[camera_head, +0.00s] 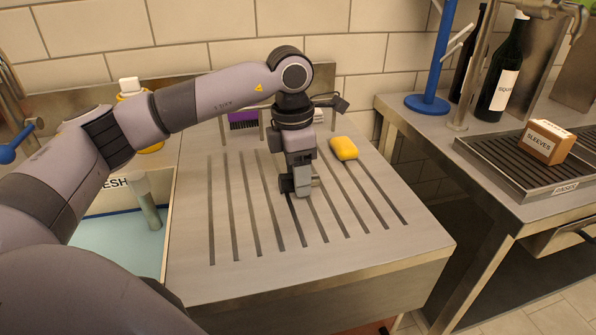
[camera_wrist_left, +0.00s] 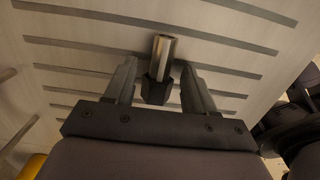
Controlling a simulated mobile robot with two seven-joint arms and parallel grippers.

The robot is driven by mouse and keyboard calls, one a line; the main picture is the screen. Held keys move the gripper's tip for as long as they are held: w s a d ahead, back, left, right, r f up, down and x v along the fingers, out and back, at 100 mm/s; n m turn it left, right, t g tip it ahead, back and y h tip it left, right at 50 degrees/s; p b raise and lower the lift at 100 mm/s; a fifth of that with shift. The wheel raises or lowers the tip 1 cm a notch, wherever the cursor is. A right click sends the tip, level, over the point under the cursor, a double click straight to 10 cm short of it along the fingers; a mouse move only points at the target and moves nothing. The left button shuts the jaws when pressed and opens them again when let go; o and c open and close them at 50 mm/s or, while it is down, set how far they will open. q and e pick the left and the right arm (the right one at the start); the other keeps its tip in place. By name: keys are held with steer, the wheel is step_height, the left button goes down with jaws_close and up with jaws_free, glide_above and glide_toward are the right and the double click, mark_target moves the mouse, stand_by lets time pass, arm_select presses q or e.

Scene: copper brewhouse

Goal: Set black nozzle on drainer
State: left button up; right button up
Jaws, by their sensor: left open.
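The black nozzle (camera_wrist_left: 155,89), with a short metal tube end (camera_wrist_left: 165,48), rests on the grooved metal drainer (camera_wrist_left: 85,65) in the left wrist view. It lies between the two fingers of my left gripper (camera_wrist_left: 158,88), with a gap visible on either side. In the head view my left gripper (camera_head: 301,187) points down at the middle of the drainer (camera_head: 198,270), open and low over the slots. Only the nozzle's metal end (camera_head: 316,181) shows beside the fingers there; the rest is hidden. My right gripper is not in view.
A yellow sponge (camera_head: 343,148) lies right of the gripper. A purple brush (camera_head: 243,123) stands behind the arm. A sink with teal water (camera_head: 115,240) and an upright grey-green cylinder (camera_head: 146,203) is at left. The drainer's front is clear. A separate counter holds a bottle (camera_head: 502,75) and sleeves box (camera_head: 546,143).

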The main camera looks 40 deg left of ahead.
arm_select(q)
steer(key=shift+o, duration=1)
steer(key=shift+r, duration=0.1)
steer(key=shift+s+a+r, duration=0.1)
steer(key=shift+r, duration=1.75)
steer(key=shift+s+a+r, duration=0.1)
steer(key=shift+r, duration=1.7)
